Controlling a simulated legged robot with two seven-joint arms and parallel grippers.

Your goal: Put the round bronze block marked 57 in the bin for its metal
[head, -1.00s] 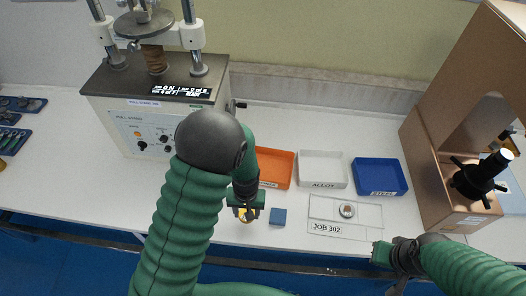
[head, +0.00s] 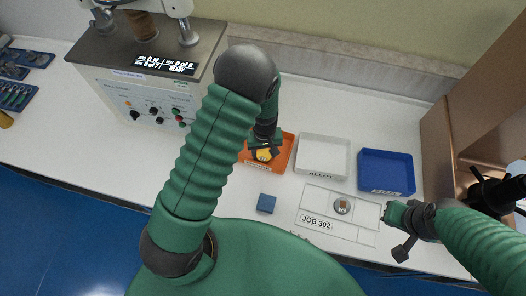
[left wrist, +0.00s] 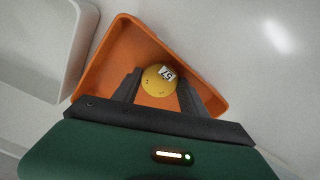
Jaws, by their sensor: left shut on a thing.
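A white ALLOY bin (head: 323,137) and a blue bin (head: 386,157) stand to the right. A blue square block (head: 266,203) lies in front. A testing machine (head: 150,85) stands at the left.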

